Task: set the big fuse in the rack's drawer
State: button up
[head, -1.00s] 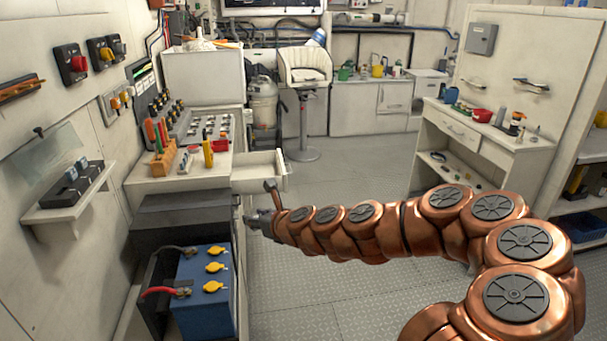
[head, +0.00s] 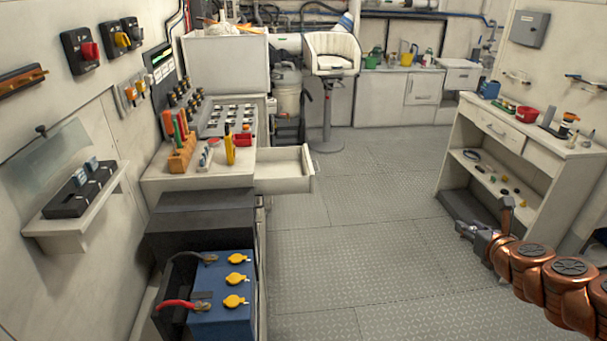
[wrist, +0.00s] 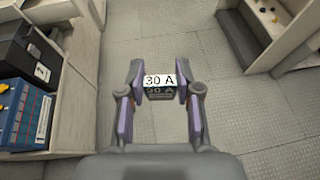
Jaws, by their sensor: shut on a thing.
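The big fuse (wrist: 160,80), a block with a white label reading "30 A", is between the fingers of my gripper (wrist: 160,92) in the wrist view. My gripper is shut on it, over open floor. In the head view, my gripper (head: 464,230) is low at the right, well right of the battery and the drawer; the fuse cannot be made out there. The white drawer (head: 285,181) stands pulled out from the cabinet under the control panel. Its visible inside looks empty.
A blue battery (head: 222,318) with yellow caps stands front left. A wall shelf (head: 75,229) holds black fuse blocks (head: 73,197). A white bench (head: 530,150) with a shut drawer and small items stands right. A chair (head: 331,55) is at the back. The middle floor is clear.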

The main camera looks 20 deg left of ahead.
aim_at(269, 170)
jog(key=i, duration=2.35)
jog(key=u, duration=3.3)
